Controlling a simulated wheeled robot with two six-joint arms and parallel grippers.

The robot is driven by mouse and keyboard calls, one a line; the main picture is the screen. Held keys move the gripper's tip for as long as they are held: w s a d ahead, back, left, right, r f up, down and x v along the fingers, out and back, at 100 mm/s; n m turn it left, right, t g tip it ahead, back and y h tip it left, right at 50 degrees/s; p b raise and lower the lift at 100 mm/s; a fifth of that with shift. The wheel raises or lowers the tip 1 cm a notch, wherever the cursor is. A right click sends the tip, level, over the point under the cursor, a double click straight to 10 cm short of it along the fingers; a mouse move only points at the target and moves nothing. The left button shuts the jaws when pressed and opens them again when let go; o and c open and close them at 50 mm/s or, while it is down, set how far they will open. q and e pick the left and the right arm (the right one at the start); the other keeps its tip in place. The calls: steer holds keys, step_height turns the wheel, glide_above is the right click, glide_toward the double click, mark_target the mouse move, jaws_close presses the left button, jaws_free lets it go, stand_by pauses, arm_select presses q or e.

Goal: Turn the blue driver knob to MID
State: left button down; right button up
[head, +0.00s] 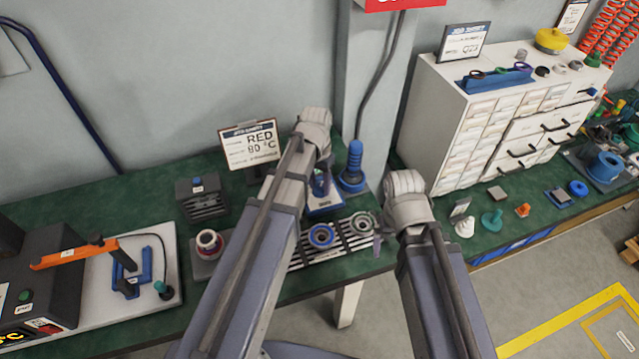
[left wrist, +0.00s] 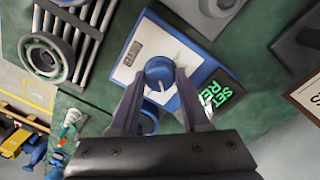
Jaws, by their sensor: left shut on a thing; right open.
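The blue driver knob (left wrist: 159,71) sits on a white, blue-edged panel (left wrist: 183,47) in the left wrist view. My left gripper (left wrist: 157,78) has its two dark fingers on either side of the knob, shut on it. The knob's setting cannot be read. A dark display with green letters (left wrist: 222,93) is beside the panel. In the head view my left gripper (head: 321,182) is over the driver unit (head: 326,207), and my arm hides much of it. My right gripper (head: 379,238) is open and empty near the slotted rack's right end, partly hidden by its wrist.
A blue driver (head: 355,163) stands upright just right of the unit. A slotted rack (head: 345,242) with ring parts lies in front. A "RED 80 °C" sign (head: 250,145) stands behind to the left. A white drawer cabinet (head: 490,110) is at right.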

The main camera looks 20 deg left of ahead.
mark_target(319, 186)
arm_select(q)
steer(key=shift+c, duration=1.9)
jaws_free()
steer(key=shift+r, duration=0.1)
arm_select(e)
steer(key=shift+r, duration=0.1)
arm_select(q)
step_height(319, 186, up, 8)
steer(key=p, duration=0.8)
steer(key=shift+a, duration=0.15)
arm_select(e)
step_height(319, 186, up, 8)
arm_select(q)
steer(key=shift+f, duration=0.3)
arm_select(e)
steer(key=shift+f, duration=0.3)
arm_select(q)
step_height(319, 186, down, 8)
steer(key=b, duration=0.8)
steer(key=shift+r, duration=0.15)
arm_select(e)
step_height(319, 186, down, 8)
steer(key=shift+r, duration=0.15)
arm_select(q)
steer(key=shift+r, duration=0.1)
arm_select(e)
steer(key=shift+r, duration=0.1)
